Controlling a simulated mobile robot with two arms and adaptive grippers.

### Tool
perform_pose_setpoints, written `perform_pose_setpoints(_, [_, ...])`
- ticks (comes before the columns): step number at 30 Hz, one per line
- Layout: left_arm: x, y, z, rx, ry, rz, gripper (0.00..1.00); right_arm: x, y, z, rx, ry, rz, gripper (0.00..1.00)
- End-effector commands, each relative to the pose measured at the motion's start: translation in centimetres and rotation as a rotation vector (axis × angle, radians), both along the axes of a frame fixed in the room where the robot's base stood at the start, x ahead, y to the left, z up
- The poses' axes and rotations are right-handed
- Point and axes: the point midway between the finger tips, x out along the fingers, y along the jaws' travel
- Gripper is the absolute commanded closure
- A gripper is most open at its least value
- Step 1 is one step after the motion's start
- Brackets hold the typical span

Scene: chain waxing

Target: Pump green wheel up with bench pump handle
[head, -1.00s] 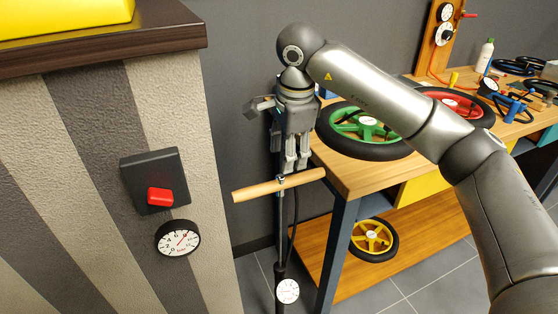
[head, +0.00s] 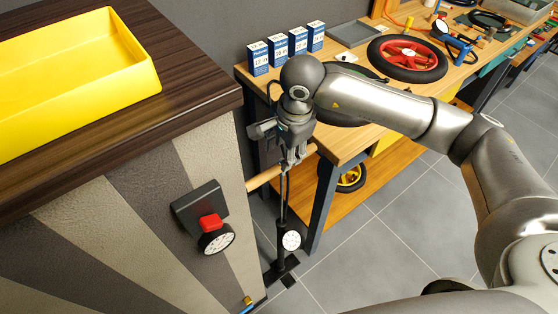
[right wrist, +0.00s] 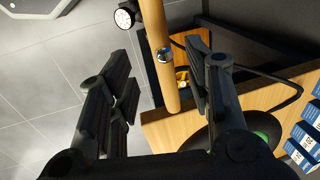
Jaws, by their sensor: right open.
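The bench pump (head: 284,210) stands upright on the floor between the striped counter and the workbench, with a dial gauge (head: 291,239) low on it. Its wooden handle (head: 262,178) lies crosswise at the top. My right gripper (head: 293,160) points down at the handle. In the right wrist view the handle (right wrist: 155,38) runs between the open fingers of my right gripper (right wrist: 160,65), nearer the right-hand finger; contact is not clear. The green wheel is mostly hidden behind my right arm in the head view; a dark tyre and green sliver (right wrist: 262,135) show in the right wrist view. My left gripper is out of view.
The striped counter (head: 130,215) with a yellow tray (head: 152,76), red switch (head: 210,222) and dial stands close left. On the workbench (head: 440,82) are blue boxes (head: 277,54) and a red wheel (head: 408,57). Floor at right is clear.

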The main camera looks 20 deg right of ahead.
Motion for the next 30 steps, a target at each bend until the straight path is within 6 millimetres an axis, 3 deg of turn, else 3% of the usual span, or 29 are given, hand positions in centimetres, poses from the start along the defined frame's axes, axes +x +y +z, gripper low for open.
perform_pose_setpoints(9, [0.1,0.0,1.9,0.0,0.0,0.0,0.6,1.0,0.4,-5.8,-0.001,0.005,-0.001,0.54])
perform_pose_setpoints(15, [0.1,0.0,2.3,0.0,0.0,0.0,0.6,1.5,0.6,-8.1,0.001,0.001,0.0,0.54])
perform_pose_setpoints(26, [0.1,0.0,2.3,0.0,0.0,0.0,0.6,1.6,0.6,-8.7,0.0,0.0,0.0,0.54])
perform_pose_setpoints(30, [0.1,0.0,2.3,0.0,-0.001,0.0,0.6,1.6,0.6,-8.7,0.0,0.0,0.0,0.71])
